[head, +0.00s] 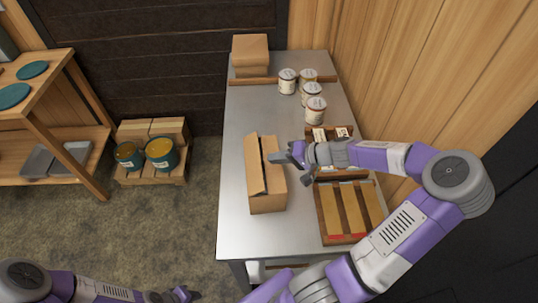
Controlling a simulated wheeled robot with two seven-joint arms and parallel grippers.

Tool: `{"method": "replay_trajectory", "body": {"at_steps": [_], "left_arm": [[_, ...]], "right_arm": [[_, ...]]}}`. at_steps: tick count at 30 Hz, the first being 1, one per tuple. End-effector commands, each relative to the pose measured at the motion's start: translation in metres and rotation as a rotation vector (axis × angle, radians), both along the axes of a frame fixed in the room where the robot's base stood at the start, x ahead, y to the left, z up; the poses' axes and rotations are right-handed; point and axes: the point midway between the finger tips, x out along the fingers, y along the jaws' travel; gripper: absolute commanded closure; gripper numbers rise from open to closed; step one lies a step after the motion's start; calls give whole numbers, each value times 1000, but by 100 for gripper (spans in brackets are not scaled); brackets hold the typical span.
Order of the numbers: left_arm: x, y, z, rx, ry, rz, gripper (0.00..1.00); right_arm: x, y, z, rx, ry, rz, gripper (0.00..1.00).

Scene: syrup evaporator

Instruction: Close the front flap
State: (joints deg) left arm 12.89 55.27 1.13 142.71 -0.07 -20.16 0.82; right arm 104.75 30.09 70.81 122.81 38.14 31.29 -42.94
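An open-topped brown cardboard box (268,200) stands on the metal table, left of its middle. A long flap stands up along its left side, and a dark gap shows at the top. Which flap is the front one is hard to tell. My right gripper (279,157) reaches in from the right, its grey tip at the box's upper right edge. Whether it touches the cardboard or how far its fingers are apart is unclear. My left gripper (184,295) is low at the bottom edge, over the floor, far from the box; its fingers are too small to read.
The metal table (240,110) has bare surface behind and in front of the box. Several labelled jars (316,109) stand behind. A wooden tray (347,240) with tan strips lies right, under my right arm.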

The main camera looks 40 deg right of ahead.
Motion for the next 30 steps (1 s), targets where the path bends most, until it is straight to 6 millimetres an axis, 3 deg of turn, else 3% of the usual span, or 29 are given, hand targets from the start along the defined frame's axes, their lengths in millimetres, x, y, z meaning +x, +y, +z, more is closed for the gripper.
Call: {"method": "replay_trajectory", "body": {"at_steps": [6, 15, 24, 30], "left_arm": [[0, 0, 29, 0, 0, 0, 70], [0, 0, 43, 0, 0, 0, 70], [0, 0, 60, 0, 0, 0, 70], [0, 0, 70, 0, 0, 0, 70]], "right_arm": [[9, 40, 21, -56, 2, 224, 100], [19, 81, 12, -173, 1, 593, 100], [22, 108, -1, -351, 58, 978, 100], [26, 115, -4, -511, 129, 1222, 100]]}}
